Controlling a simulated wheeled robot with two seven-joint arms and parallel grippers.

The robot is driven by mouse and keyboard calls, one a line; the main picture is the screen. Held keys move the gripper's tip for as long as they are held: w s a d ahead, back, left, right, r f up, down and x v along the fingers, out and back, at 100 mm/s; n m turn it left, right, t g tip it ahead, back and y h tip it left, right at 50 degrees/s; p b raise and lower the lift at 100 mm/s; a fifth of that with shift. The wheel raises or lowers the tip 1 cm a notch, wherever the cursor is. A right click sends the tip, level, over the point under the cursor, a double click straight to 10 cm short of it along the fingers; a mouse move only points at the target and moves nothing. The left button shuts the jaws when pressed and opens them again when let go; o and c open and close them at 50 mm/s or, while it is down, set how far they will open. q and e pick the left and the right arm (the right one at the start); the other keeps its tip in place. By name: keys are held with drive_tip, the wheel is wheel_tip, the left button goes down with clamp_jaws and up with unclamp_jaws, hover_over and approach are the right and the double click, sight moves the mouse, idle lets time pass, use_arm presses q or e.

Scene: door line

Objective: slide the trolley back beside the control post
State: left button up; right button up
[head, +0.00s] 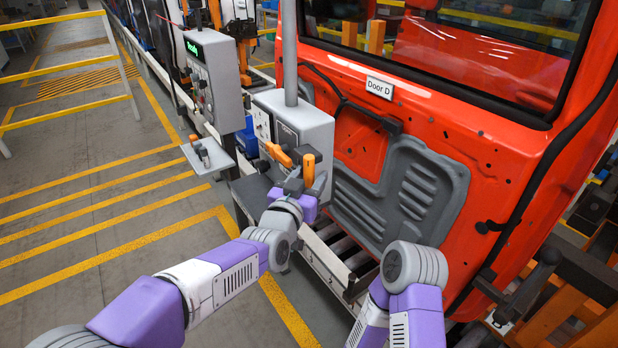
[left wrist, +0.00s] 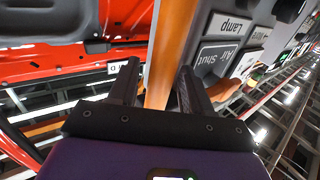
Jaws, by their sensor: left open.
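The trolley appears to be the grey box (head: 305,128) with a tall grey pole, standing over the rail in front of the red door. Orange handles stick out at its front, one a lever (head: 278,154) and one an upright grip (head: 308,166). My left gripper (head: 293,182) is open at these handles. In the left wrist view its two fingers (left wrist: 160,78) stand either side of an orange bar (left wrist: 172,45); whether they touch it I cannot tell. The control post (head: 212,82), a grey box with a green display, stands to the left of the trolley. My right gripper is out of view.
The red door (head: 500,165), labelled Door D, fills the right side. A small shelf (head: 208,154) juts out below the control post. Metal rails (head: 335,262) run beneath the trolley. The floor at left is clear, with yellow lines and a yellow railing (head: 70,70).

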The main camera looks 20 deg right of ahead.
use_arm(q)
drive_tip(key=shift+c, duration=0.3)
clamp_jaws()
